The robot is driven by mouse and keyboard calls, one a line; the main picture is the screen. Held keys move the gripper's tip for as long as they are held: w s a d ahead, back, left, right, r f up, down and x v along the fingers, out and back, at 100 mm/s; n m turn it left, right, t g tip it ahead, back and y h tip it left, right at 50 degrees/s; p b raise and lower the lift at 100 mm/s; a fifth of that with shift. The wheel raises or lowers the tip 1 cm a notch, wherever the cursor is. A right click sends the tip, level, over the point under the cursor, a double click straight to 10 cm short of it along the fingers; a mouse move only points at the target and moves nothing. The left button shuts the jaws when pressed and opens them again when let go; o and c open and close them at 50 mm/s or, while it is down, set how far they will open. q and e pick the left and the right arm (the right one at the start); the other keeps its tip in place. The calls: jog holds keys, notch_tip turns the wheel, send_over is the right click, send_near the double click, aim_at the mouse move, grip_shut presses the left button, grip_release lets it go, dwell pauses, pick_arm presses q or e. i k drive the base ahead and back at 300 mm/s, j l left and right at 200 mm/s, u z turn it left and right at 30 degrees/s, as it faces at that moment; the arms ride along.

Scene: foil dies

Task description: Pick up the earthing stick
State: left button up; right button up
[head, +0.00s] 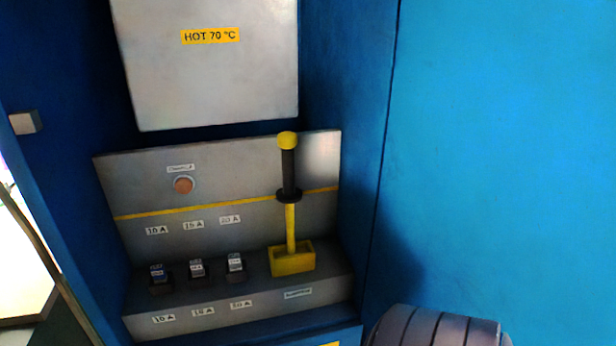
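The earthing stick (289,170) stands upright with its lower end in a yellow holder (292,260) on the right of a grey ledge. It has a yellow cap, a black grip with a round black collar, and a thin yellow shaft below. The holder hides its bottom end. Neither of my grippers shows in the head view. A ribbed dark grey rounded shape at the bottom right edge may be part of my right arm; I cannot be sure.
Several small fuse-like blocks (197,268) sit on the ledge left of the holder, with ampere labels. A round orange-brown button (184,185) is on the back panel (235,170). A grey box labelled HOT 70 °C (215,80) hangs above. Blue walls (490,150) enclose the sides.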

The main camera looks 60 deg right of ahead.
aim_at(289, 195)
jog(key=z, duration=1.7)
